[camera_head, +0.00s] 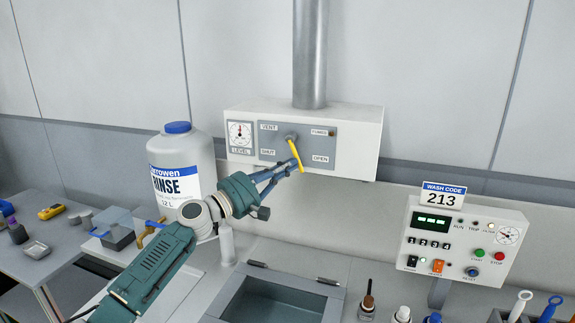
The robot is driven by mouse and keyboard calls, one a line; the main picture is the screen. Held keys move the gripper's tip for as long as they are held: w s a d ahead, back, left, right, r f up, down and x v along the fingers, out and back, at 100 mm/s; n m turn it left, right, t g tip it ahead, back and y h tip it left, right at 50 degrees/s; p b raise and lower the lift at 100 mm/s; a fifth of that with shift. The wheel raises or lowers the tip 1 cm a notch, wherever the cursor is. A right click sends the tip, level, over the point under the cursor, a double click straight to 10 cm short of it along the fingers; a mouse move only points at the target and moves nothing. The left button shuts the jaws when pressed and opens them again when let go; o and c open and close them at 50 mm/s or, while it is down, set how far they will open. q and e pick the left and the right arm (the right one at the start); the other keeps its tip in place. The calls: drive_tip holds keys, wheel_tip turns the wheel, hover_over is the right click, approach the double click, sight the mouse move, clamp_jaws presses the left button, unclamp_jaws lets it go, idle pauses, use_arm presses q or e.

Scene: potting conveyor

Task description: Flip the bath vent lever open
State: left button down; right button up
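The vent box (357,130) is a pale box on the back wall with a grey panel marked VENT, SHUT and OPEN. Its yellow lever (295,152) runs from a grey hub down and slightly right, between the SHUT label (268,152) and the OPEN label (320,159). My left gripper (292,168) reaches up from the lower left, with its blue-grey fingertips at the lever's lower end. The fingers look close together, but whether they touch or grip the lever is not clear. My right gripper is out of view.
A white RINSE jug (183,155) stands left of the vent box, close behind my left arm. A sink-like bath (272,302) lies below. A control box (465,250) with a 213 sign stands at right. Bottles and tools line the front right.

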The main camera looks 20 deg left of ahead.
use_arm(q)
drive_tip(key=n+b, duration=0.1)
drive_tip(key=d+n+t+b, duration=0.1)
drive_tip(key=shift+d+r+n+t, duration=0.1)
drive_tip(key=shift+r+n+t, duration=0.2)
drive_tip(key=shift+r, duration=0.05)
idle(0.4)
